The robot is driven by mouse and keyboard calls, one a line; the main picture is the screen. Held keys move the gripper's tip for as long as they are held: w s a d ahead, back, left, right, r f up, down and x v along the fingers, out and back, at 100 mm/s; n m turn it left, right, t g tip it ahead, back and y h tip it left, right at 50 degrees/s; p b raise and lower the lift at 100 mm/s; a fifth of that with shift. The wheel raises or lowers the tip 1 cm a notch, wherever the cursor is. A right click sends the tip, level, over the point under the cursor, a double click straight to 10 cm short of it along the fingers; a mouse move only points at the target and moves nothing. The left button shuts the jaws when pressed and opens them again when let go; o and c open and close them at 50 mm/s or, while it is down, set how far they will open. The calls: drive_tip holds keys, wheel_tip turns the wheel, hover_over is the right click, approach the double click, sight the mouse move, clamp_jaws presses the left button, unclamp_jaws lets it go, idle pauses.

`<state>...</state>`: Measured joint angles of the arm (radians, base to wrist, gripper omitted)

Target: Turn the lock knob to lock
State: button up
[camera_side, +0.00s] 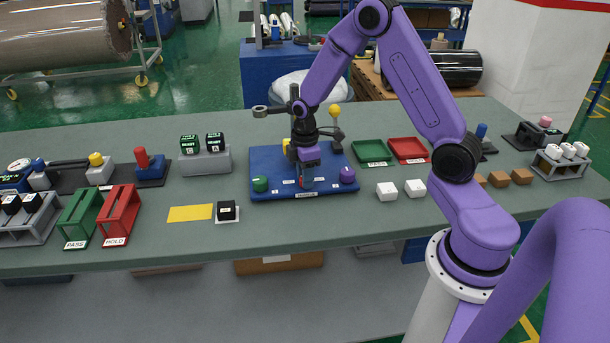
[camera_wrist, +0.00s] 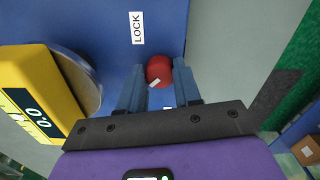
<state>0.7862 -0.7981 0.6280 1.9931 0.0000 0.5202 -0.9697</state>
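The lock knob is a small red round knob (camera_wrist: 160,70) with a white mark, on a blue board (camera_side: 325,190). A white "LOCK" label (camera_wrist: 137,28) is beside it in the wrist view. My gripper (camera_wrist: 158,78) is open, with its two blue-grey fingers on either side of the knob. Whether either finger touches the knob I cannot tell. In the side view, my gripper (camera_side: 306,184) points down at the front of the board and largely hides the knob, showing only a bit of red.
A green knob (camera_side: 260,184) and a purple knob (camera_side: 347,175) flank my gripper on the board. A yellow device (camera_wrist: 38,95) reading "0.0" sits close by. Green (camera_side: 371,151) and red (camera_side: 408,150) trays and white blocks (camera_side: 387,189) are to the right.

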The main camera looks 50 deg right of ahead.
drive_tip(key=shift+m, duration=0.4)
drive_tip(key=m, duration=0.3)
drive_tip(key=shift+m, duration=0.4)
drive_tip(key=m, duration=1.3)
drive_tip(key=shift+m, duration=0.3)
drive_tip(key=o, duration=1)
drive_tip(key=shift+o, duration=0.2)
wheel_tip(320, 180, up, 18)
drive_tip(key=shift+f, duration=0.25)
